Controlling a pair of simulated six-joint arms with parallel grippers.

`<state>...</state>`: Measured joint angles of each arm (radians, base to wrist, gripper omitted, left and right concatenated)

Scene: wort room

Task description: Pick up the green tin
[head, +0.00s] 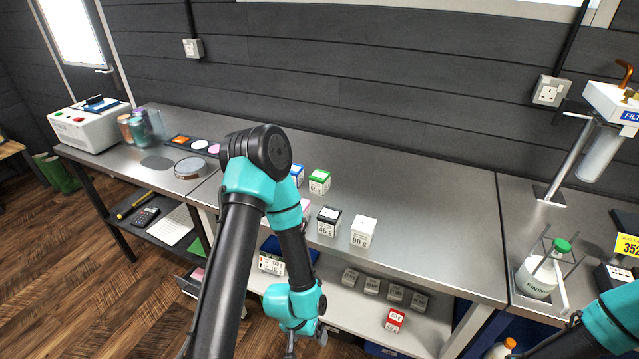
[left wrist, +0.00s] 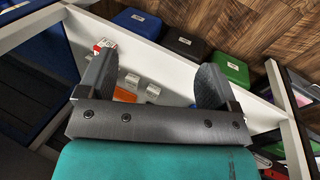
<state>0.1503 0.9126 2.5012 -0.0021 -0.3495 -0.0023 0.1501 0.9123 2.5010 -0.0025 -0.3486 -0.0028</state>
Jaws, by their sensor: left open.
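A small green box-shaped tin with a white label (head: 319,182) stands on the steel tabletop in the head view, behind my left arm's elbow. In the left wrist view a green case with a pale label (left wrist: 230,69) lies beyond a white shelf edge, beside a black case (left wrist: 185,48) and a blue case (left wrist: 137,23). I cannot tell which green thing is the tin. My left gripper (head: 304,341) hangs low in front of the lower shelf. Its fingers (left wrist: 156,69) are apart with nothing held, well short of the green case. My right gripper is out of view.
White (head: 363,232) and black (head: 329,221) boxes stand on the tabletop near the green one. The lower shelf holds several small pale boxes and a red one (head: 395,320). A bottle with a green cap (head: 540,272) stands at right. The tabletop's right half is clear.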

